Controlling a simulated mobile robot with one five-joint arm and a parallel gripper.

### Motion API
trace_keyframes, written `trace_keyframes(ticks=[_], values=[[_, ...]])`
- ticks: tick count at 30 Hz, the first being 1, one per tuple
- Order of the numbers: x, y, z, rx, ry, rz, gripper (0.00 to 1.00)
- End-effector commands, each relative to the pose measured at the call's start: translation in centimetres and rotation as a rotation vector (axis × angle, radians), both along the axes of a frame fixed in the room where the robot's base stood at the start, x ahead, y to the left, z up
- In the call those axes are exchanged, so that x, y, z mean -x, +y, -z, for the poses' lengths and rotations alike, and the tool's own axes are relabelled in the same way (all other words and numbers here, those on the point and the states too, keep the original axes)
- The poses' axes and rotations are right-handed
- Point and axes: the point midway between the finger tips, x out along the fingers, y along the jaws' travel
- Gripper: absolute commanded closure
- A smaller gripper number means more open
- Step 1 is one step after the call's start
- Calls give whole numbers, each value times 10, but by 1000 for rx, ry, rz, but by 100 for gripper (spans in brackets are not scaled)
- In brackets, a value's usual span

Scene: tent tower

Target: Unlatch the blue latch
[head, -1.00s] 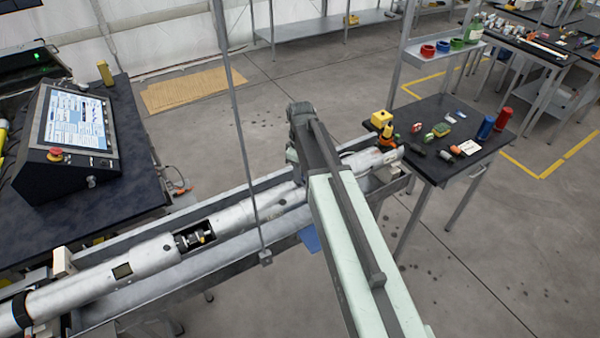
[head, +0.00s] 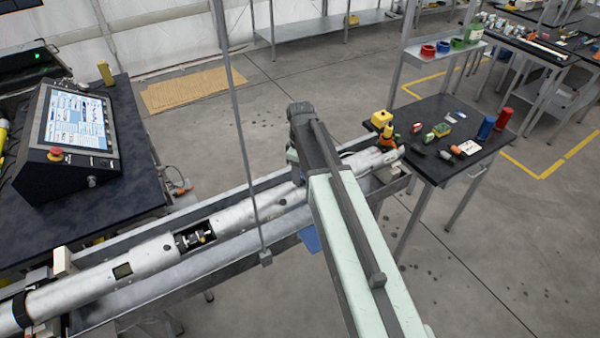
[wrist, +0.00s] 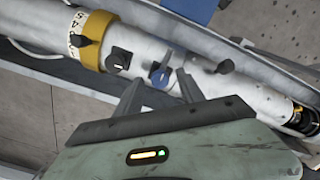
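The blue latch (wrist: 160,76) sits on the white, grey-streaked tube (wrist: 140,45) in the wrist view. Its handle stands across the tube beside a dark round part. My gripper (wrist: 160,86) is open, with its two dark fingers apart. The latch shows in the gap just beyond the fingertips, and nothing is held. I cannot tell whether a finger touches it. In the head view the tube (head: 150,255) lies in a long grey trough; my arm covers part of it, and the gripper and latch are hidden there.
A black latch (wrist: 118,60) and a yellow collar (wrist: 93,40) are left of the blue latch; a dark knob (wrist: 225,67) is right. A thin grey post (head: 240,130) rises by the trough (head: 205,275). A control screen (head: 75,122) stands left, a tool table (head: 440,160) right.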

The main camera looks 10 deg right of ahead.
Motion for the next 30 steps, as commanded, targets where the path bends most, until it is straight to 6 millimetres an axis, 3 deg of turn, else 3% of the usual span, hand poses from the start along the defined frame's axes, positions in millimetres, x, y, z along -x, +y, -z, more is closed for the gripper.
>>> trace_keyframes(ticks=[7,18,30], values=[[0,0,-15,0,0,0,54],[0,0,-77,0,0,0,54],[0,0,-78,0,0,0,54]])
